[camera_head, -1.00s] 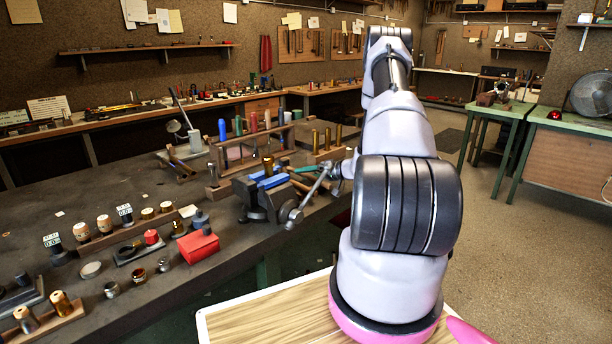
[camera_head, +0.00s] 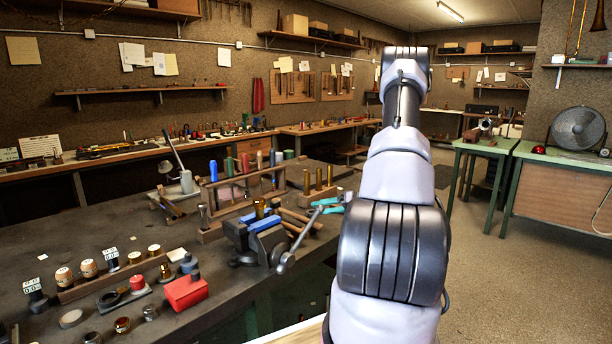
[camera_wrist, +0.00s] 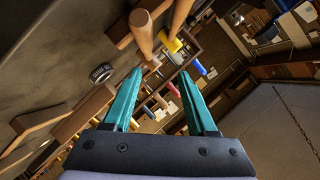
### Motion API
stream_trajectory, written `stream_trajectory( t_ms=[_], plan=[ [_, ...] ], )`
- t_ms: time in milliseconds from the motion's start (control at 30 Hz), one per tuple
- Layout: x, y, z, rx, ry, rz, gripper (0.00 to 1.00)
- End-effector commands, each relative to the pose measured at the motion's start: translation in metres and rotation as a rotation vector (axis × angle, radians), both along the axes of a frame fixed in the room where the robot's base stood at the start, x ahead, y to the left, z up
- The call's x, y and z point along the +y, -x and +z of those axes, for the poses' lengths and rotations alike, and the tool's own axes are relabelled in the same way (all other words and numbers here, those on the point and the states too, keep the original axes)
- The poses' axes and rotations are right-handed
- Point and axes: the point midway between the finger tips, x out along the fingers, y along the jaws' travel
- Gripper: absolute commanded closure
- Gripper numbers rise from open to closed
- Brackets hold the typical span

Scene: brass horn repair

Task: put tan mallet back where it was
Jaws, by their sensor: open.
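Tan wooden handles, apparently of mallets (camera_head: 300,216), lie side by side on the bench just right of the vise. In the wrist view, a tan wooden handle (camera_wrist: 142,38) points toward me, with another beside it. My gripper (camera_head: 319,206) shows teal fingers just right of these handles. In the wrist view my gripper (camera_wrist: 163,78) is open, with nothing held between its fingers, and the handles are beyond its tips.
The vise (camera_head: 255,240) with blue jaws stands at the bench edge. Behind it is a wooden rack (camera_head: 240,192) of coloured cylinders. Brass cylinders (camera_head: 318,182) stand to its right. A red box (camera_head: 186,292) is at the front left. Floor to the right is clear.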

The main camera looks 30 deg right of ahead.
Motion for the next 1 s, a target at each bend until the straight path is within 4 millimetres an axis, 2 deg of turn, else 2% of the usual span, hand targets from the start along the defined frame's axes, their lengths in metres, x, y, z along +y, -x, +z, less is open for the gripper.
stream_trajectory(
  t_ms=[33, 167, 367, 500, 700, 1000],
  plan=[
    [0.012, -0.002, 0.017, 0.013, 0.003, 0.03, 0.42],
    [0.049, 0.002, 0.061, 0.095, 0.005, 0.118, 0.42],
    [0.108, 0.024, 0.126, 0.248, 0.044, 0.223, 0.42],
    [0.144, 0.048, 0.164, 0.35, 0.096, 0.26, 0.42],
    [0.186, 0.089, 0.21, 0.473, 0.196, 0.26, 0.42],
    [0.226, 0.158, 0.263, 0.574, 0.359, 0.153, 0.42]
  ],
)
